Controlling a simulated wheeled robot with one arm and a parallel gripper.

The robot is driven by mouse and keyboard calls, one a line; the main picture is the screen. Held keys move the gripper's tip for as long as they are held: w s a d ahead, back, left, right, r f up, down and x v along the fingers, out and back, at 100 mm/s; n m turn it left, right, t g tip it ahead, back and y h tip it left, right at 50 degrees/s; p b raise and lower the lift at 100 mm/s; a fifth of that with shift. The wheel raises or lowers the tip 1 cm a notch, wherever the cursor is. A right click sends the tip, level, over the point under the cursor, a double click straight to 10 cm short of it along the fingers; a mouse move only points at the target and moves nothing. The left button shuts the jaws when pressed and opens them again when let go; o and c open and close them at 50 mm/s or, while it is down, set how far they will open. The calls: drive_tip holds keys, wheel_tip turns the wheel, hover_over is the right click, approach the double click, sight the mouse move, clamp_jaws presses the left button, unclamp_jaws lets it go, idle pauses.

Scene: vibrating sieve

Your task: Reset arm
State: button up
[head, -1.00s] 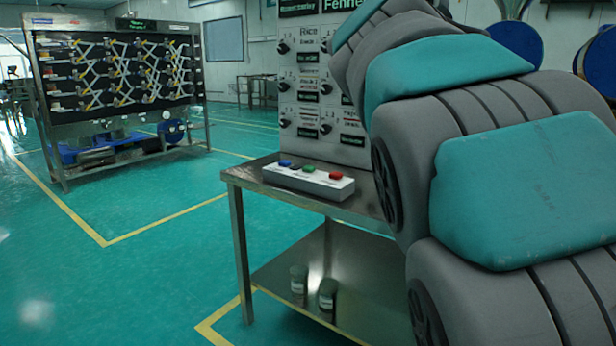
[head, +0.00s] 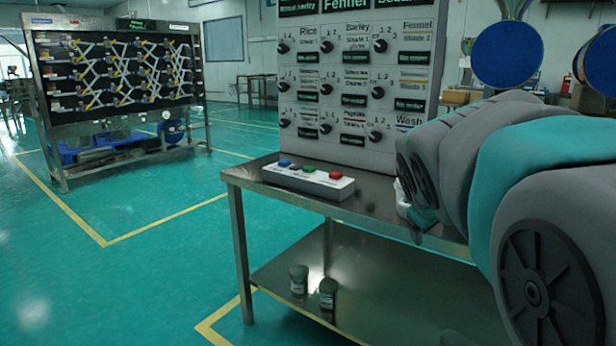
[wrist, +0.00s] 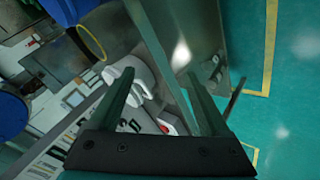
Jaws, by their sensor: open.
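My arm reaches in from the right in the head view, low over the right part of a metal table (head: 390,232). My gripper (wrist: 157,74) shows in the wrist view with its two dark fingers spread apart and nothing held between them.
A panel of knobs (head: 352,85) labelled Rice, Barley and Fennel stands behind the box. Two small jars (head: 327,293) stand on the lower shelf. A sieve machine (head: 118,75) stands at the far left. The green floor (head: 130,285) in front of it is clear.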

drive_tip(key=s+a+f+m+g+y, duration=0.1)
drive_tip(key=s+a+f+g, duration=0.1)
drive_tip(key=s+f, duration=0.5)
drive_tip(key=s+a+f+m+g+y, duration=0.1)
drive_tip(key=s+a+f+m+g, duration=0.1)
drive_tip(key=s+f, duration=0.6)
drive_tip(key=s+a+f+m+g+y, duration=0.2)
drive_tip(key=s+f+g, duration=0.3)
drive_tip(key=s, duration=1.1)
wheel_tip(320, 180, down, 3)
drive_tip(key=shift+s+a+r+g, duration=0.2)
drive_tip(key=shift+s+a+g, duration=0.2)
drive_tip(key=shift+a, duration=0.35)
